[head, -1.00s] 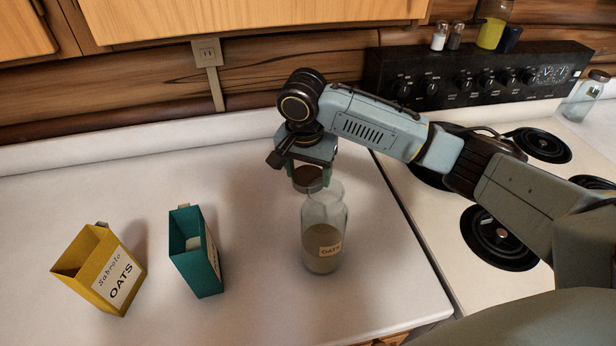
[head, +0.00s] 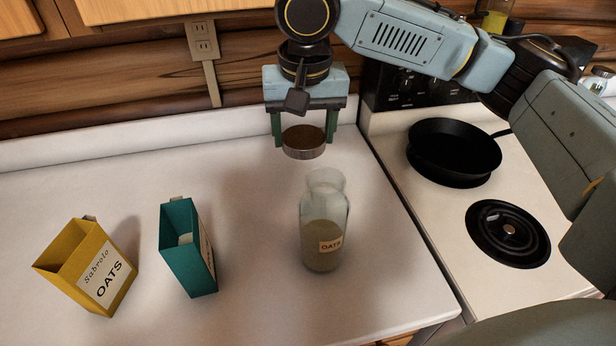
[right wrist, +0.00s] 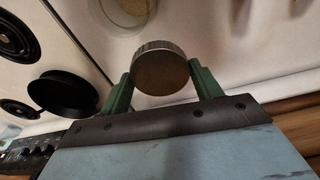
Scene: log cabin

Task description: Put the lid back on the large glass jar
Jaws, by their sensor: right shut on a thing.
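The large glass jar (head: 325,222) stands upright on the white counter, labelled OATS and partly filled. Its mouth is uncovered. My right gripper (head: 304,132) is shut on the round lid (head: 304,143), which has a brown top and a metal rim. The gripper holds the lid in the air, above and slightly behind the jar, apart from it. In the right wrist view the lid (right wrist: 160,69) sits between the green fingers, and part of the jar (right wrist: 122,14) shows beyond it. My left gripper is not in view.
An open yellow OATS box (head: 88,266) and an open teal box (head: 188,248) stand left of the jar. A black pan (head: 454,152) sits on the stove at right, behind a bare burner (head: 508,234). The counter around the jar is clear.

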